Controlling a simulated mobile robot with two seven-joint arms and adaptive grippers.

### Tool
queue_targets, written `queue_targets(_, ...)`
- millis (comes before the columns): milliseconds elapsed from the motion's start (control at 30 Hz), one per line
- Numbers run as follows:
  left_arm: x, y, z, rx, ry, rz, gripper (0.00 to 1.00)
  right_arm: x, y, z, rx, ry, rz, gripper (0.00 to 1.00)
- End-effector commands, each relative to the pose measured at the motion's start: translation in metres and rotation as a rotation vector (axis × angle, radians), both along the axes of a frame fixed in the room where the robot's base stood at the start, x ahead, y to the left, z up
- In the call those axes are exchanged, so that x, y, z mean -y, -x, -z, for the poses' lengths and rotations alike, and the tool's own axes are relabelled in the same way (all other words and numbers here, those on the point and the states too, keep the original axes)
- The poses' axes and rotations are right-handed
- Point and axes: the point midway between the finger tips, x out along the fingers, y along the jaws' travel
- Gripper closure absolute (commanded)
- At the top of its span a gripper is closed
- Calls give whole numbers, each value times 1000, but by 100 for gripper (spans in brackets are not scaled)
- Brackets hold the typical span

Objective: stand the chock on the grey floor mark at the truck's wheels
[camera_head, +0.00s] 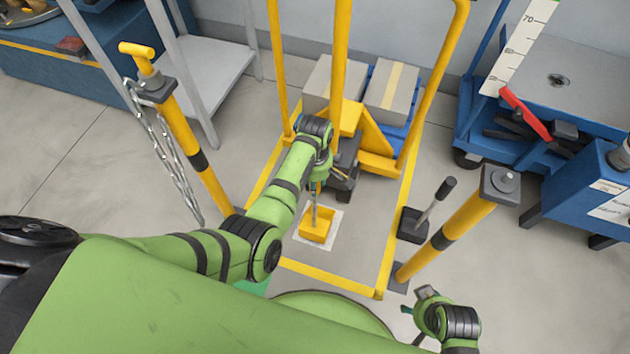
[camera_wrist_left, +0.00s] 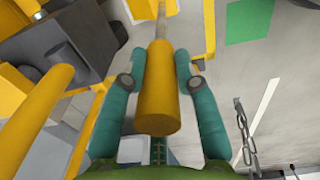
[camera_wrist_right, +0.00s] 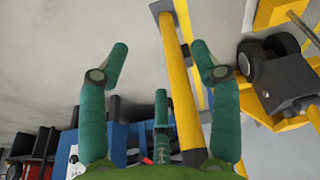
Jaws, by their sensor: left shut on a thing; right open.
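The yellow chock (camera_head: 316,228) is at the light grey square floor mark (camera_head: 332,216), just in front of the dark wheels (camera_head: 343,178) of the yellow hand truck (camera_head: 376,152). It looks upright; I cannot tell whether its base touches the floor. A grey rod rises from it to a yellow handle (camera_wrist_left: 158,95). My left gripper (camera_head: 317,188) is above the chock, its two green fingers shut on this handle in the left wrist view. My right gripper (camera_head: 423,298) is open and empty at the lower right, well apart from the chock.
Yellow lines (camera_head: 330,278) frame the bay. Yellow-black posts stand left (camera_head: 192,140) and right (camera_head: 455,232). A black floor lever (camera_head: 414,224) is beside the right line. Boxes (camera_head: 392,86) sit behind the truck. A blue cart (camera_head: 545,85) stands at the right.

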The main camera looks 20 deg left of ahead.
Motion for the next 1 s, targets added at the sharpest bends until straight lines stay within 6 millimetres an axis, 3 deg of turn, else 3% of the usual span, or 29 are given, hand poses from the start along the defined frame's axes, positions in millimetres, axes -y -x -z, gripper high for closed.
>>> queue_targets(400, 0, -2, 18, 6, 1, 0, 100, 1, -7, -56, 40, -2, 7, 36)
queue_targets(867, 0, -2, 20, 6, 1, 0, 100, 1, -6, -62, 40, -2, 7, 36)
queue_targets(900, 0, 0, 22, 0, 0, -1, 61, 1, -6, -63, 42, -1, 8, 36)
queue_targets(933, 0, 0, 22, 0, 0, 0, 49, 1, -7, -63, 41, -2, 7, 36)
queue_targets(1000, 0, 0, 22, 0, 0, 0, 46, 1, -6, -63, 42, -1, 8, 36)
